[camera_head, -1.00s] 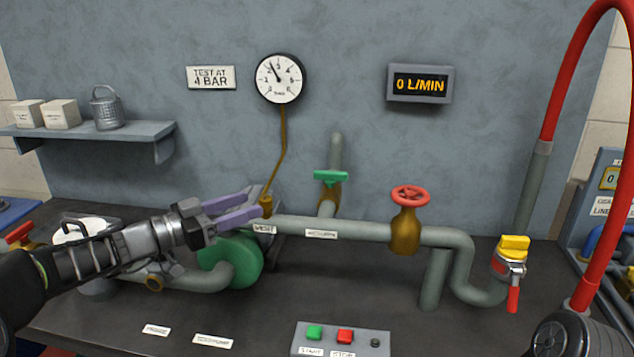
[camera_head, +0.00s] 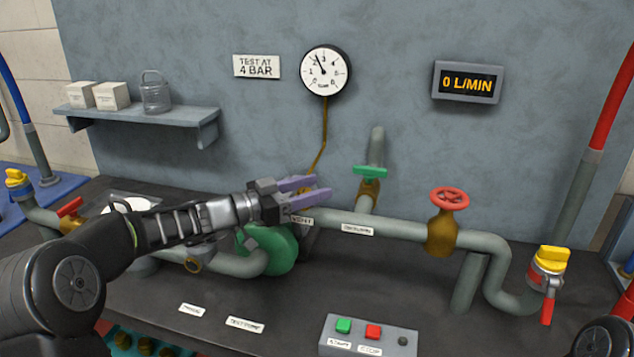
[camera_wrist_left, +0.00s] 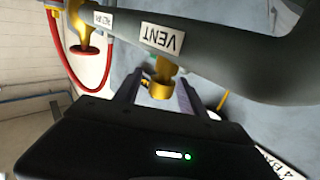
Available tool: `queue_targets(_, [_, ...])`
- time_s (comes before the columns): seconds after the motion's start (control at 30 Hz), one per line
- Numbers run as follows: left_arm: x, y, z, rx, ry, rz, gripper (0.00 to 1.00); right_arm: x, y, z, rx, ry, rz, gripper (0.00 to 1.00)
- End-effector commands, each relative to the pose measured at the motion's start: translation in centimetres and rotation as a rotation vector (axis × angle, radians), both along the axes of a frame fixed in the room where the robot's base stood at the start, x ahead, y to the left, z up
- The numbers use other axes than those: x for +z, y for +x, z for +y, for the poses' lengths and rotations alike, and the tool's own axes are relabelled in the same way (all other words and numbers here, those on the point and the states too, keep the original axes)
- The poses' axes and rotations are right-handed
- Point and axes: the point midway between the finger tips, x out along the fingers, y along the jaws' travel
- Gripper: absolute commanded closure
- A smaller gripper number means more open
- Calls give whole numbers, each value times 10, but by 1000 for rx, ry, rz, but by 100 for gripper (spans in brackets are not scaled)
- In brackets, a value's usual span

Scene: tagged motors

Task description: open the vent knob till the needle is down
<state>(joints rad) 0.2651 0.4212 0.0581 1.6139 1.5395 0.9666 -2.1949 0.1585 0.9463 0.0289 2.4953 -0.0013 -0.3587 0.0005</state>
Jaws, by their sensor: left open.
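The brass vent knob (camera_wrist_left: 160,86) shows in the left wrist view under the pipe, beside the VENT label (camera_wrist_left: 162,38). My left gripper (camera_head: 323,187) is open. In the wrist view its fingers stand on either side of the knob, and I cannot tell whether they touch it. In the head view the fingers cover the knob, just above the VENT label (camera_head: 302,221) on the pipe. The round white gauge (camera_head: 326,70) hangs on the wall, its needle pointing up and left near the 2. My right gripper is out of view.
A green-handled valve (camera_head: 369,173) and a red handwheel (camera_head: 449,198) stand along the pipe to the right. A button box (camera_head: 366,338) sits at the bench front. The wall display (camera_head: 468,83) reads 0 L/MIN.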

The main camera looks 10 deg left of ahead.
Motion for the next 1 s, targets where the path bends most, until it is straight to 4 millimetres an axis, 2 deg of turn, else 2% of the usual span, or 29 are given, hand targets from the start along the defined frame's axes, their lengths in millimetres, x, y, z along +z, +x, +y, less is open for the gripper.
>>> queue_targets(0.13, [0,8,-9,-1,0,0,52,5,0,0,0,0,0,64])
queue_targets(0.4, [0,9,-10,1,1,-1,52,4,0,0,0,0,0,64])
queue_targets(1.0, [0,9,-9,1,1,-1,100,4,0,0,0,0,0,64])
